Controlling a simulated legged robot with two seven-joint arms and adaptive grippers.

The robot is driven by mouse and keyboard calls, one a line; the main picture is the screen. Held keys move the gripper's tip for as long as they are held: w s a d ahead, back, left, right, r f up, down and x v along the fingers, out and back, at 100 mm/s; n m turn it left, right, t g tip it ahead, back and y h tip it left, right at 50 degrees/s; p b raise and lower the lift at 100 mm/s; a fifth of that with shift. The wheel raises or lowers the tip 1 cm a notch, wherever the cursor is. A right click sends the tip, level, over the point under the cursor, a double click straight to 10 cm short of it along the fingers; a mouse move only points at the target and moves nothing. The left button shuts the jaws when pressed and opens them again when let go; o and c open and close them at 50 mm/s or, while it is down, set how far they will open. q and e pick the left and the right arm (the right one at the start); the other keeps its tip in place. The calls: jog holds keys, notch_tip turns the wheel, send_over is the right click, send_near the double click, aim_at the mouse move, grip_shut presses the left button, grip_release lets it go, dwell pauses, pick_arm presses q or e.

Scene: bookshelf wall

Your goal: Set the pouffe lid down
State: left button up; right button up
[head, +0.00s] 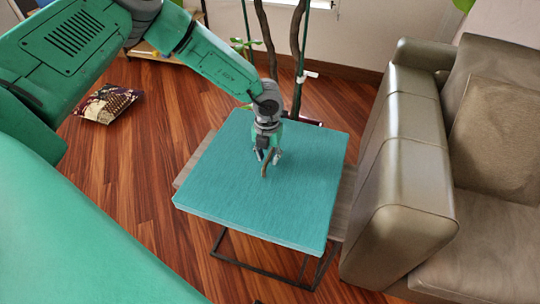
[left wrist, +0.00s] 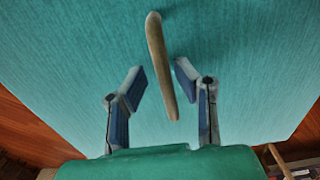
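The pouffe lid (head: 225,185) is a flat teal square that lies level over a small side table (head: 345,205) beside the sofa. I see no clear gap between lid and table. A tan strap-like handle (head: 264,171) stands at the lid's middle. My left gripper (head: 268,157) points down just above the lid at the handle. In the left wrist view its two fingers (left wrist: 158,88) are spread apart, with the handle (left wrist: 160,65) between and beyond them, touching neither. The lid's teal surface (left wrist: 70,50) fills most of that view. My right gripper is not in view.
A brown leather sofa (head: 405,190) stands close on the right. A potted plant's trunk (head: 297,60) rises behind the table. A patterned cushion (head: 107,103) lies on the wooden floor at left. The floor left of the table is clear.

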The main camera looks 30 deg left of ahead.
pick_arm(q)
jog(key=shift+a+f, duration=0.15)
jog(key=shift+a, duration=0.3)
jog(key=shift+d+r, duration=0.2)
jog(key=shift+d, duration=0.3)
jog(key=shift+r, duration=0.25)
notch_tip(320, 180, up, 12)
jog(key=p, duration=0.1)
jog(key=shift+a+f, duration=0.15)
jog(key=shift+f, duration=0.05)
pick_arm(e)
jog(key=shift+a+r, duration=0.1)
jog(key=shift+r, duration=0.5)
pick_arm(q)
jog(key=shift+a, duration=0.25)
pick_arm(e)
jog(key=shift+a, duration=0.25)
pick_arm(q)
jog(key=shift+f, duration=0.1)
